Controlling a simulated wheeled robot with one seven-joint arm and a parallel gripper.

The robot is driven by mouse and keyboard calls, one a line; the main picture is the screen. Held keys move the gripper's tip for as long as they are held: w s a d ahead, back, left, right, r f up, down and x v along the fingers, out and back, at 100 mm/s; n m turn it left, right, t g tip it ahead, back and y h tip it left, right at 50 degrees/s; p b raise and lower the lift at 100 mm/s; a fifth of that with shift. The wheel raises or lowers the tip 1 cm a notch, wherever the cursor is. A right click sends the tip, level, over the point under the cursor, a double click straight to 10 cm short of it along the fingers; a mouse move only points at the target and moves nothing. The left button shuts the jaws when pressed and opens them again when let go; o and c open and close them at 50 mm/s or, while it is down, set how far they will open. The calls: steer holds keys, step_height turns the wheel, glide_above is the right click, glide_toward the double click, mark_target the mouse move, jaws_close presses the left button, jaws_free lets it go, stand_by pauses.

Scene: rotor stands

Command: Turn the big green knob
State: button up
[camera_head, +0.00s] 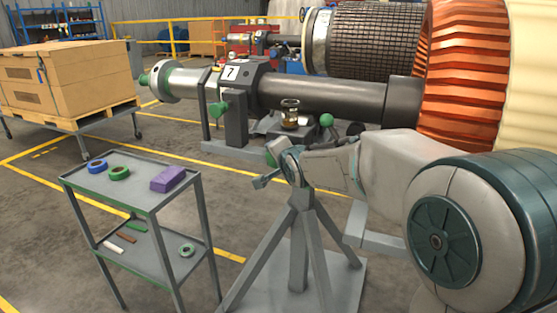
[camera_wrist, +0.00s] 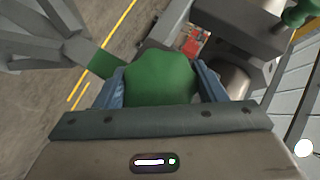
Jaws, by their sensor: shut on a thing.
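The big green knob (camera_wrist: 160,82) fills the middle of the wrist view, between the two blue fingers of my gripper (camera_wrist: 161,76). The fingers are shut on its two sides. A green piece (camera_wrist: 104,64) sticks out to the left of the knob. In the head view, my arm reaches in from the right, and my gripper is at the top of a grey tripod stand (camera_head: 298,235). A bit of green (camera_head: 271,155) shows there; most of the knob is hidden by my wrist and gripper.
A long dark rotor shaft (camera_head: 320,95) with an orange bladed section (camera_head: 465,75) lies behind the stand. Other green knobs (camera_head: 326,119) (camera_head: 220,108) are near its support. A grey cart (camera_head: 150,209) with rings and a purple block (camera_head: 168,179) stands left. Floor shows between them.

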steer(key=shift+a+n+h+b, duration=0.15)
steer(key=shift+n+h+b, duration=0.25)
steer(key=shift+b, duration=0.05)
steer(key=shift+g+b, duration=0.3)
